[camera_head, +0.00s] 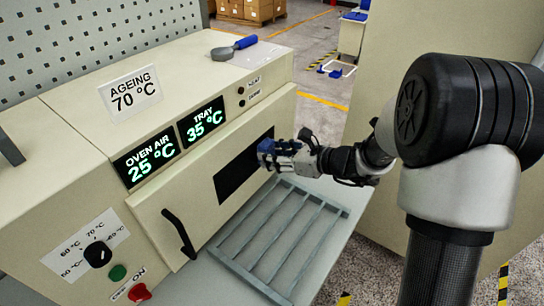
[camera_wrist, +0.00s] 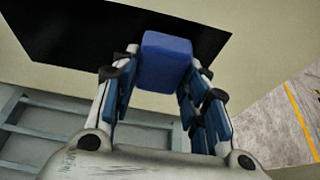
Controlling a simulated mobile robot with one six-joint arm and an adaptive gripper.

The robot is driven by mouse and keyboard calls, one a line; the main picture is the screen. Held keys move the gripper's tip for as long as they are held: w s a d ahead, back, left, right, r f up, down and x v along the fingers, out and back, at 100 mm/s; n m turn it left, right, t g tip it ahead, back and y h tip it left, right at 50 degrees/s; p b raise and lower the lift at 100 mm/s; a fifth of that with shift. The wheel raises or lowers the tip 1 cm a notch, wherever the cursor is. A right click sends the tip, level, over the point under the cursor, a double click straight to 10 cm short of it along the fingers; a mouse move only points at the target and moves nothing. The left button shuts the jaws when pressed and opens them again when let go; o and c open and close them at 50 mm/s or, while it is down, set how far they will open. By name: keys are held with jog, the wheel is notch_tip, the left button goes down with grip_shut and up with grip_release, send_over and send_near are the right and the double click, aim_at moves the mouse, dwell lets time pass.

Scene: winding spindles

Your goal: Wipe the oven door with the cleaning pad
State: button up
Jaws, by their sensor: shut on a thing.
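The beige oven door (camera_head: 192,191) is closed, with a dark window (camera_head: 236,172) and a black handle (camera_head: 180,233) at its left. My gripper (camera_head: 276,152) is in front of the right part of the window. It is shut on the blue cleaning pad (camera_head: 265,147), which also shows between the fingertips in the wrist view (camera_wrist: 165,62). There the pad lies over the lower edge of the dark window (camera_wrist: 100,40). I cannot tell whether the pad touches the door. The fingers hide part of the pad.
A grey slatted rack (camera_head: 240,245) sits below the door, under my gripper. A knob (camera_head: 98,254), green button (camera_head: 118,272) and red button (camera_head: 139,292) are at the lower left. A blue-handled scraper (camera_head: 234,47) lies on the oven top.

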jog(key=shift+s+a+b, duration=0.55)
jog(key=shift+s+a, duration=0.3)
jog(key=shift+s, duration=0.2)
jog(key=shift+s+a+b, duration=0.5)
jog(key=shift+s+a, duration=0.3)
jog(key=shift+s, duration=0.3)
jog(key=shift+s+a+b, duration=0.55)
jog(key=shift+s+a, duration=0.3)
jog(key=shift+s, duration=0.2)
jog(key=shift+s+d, duration=0.9)
jog(key=shift+d, duration=0.3)
jog(key=shift+s+d, duration=0.9)
jog(key=shift+d, duration=0.3)
jog(key=shift+s+d+p, duration=0.3)
jog(key=shift+s+d, duration=0.6)
jog(key=shift+d, duration=0.25)
